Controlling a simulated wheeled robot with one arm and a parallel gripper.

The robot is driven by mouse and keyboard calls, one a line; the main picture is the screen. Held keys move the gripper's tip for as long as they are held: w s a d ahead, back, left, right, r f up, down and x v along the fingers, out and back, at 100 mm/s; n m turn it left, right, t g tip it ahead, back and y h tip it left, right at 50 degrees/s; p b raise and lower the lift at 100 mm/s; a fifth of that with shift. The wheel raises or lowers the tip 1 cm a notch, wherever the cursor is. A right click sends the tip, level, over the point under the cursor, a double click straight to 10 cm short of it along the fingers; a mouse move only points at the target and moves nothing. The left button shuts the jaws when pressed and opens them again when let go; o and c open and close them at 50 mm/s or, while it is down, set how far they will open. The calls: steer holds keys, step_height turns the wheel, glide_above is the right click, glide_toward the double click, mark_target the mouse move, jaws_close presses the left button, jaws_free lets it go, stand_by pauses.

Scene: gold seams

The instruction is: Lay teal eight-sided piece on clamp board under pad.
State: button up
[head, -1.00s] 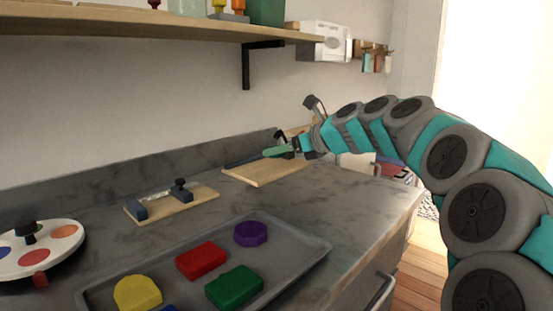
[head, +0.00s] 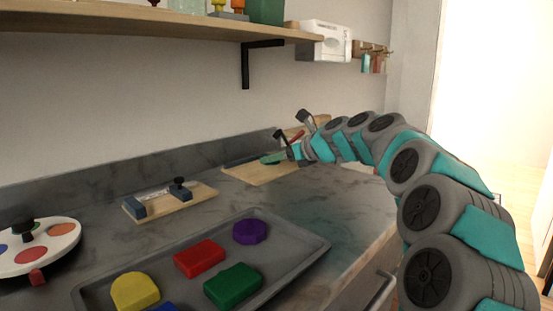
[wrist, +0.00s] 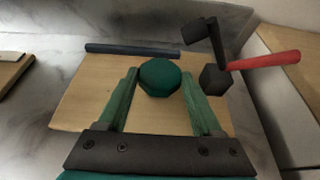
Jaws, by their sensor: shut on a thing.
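The teal eight-sided piece (wrist: 159,77) sits between the fingertips of my gripper (wrist: 160,80) in the wrist view. My gripper is shut on it. The piece also shows as a small green shape in the head view (head: 271,158). The clamp board (wrist: 85,98) is a pale wooden board beneath it, with a dark blue bar (wrist: 132,49) along its far side. The clamp's black pad (wrist: 214,79) is to the right of the piece, apart from it, with a red handle (wrist: 264,60) beside it. I cannot tell whether the piece touches the board.
A second wooden board with blocks and a black knob (head: 168,202) lies left on the counter. A grey tray (head: 290,268) holds several coloured pieces in front. A round palette (head: 38,247) stands at the far left. A shelf (head: 150,24) hangs above.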

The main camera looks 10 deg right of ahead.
steer(key=o, duration=1.4)
steer(key=shift+f, duration=0.1)
steer(key=shift+o, duration=0.2)
steer(key=p+v, duration=0.1)
steer(key=v, duration=1.1)
steer(key=shift+s, duration=0.1)
